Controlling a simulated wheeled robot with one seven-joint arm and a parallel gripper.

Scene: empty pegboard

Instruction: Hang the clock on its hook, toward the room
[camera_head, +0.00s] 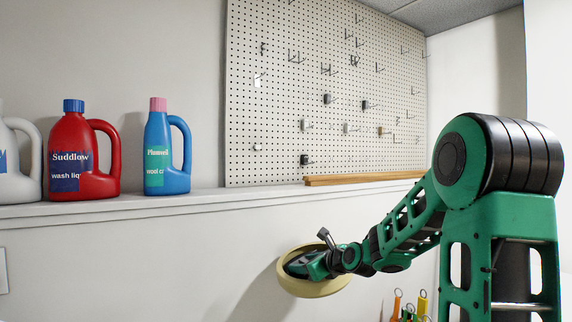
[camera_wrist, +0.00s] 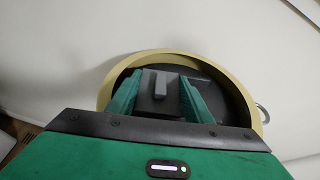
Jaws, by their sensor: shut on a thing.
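The clock (camera_head: 318,288) is round with a pale yellow rim and is held in front of the wall, below the shelf ledge. In the wrist view its yellow rim (camera_wrist: 178,54) surrounds a dark back, and a wire loop shows at its right edge. My gripper (camera_head: 303,266) is shut on a grey block on the clock's back, between the green fingers (camera_wrist: 160,88). The clock's face is turned away and hidden. The pegboard (camera_head: 290,60) carries several hooks and small blocks; I cannot tell which hook belongs to the clock.
A red bottle (camera_head: 72,130), a blue bottle (camera_head: 160,165) and a partly cut-off white bottle (camera_head: 18,165) stand on the ledge (camera_head: 215,200) at left. A wooden strip (camera_head: 365,179) lies below the pegboard. Colourful handles (camera_head: 408,305) show at the bottom right, near my arm.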

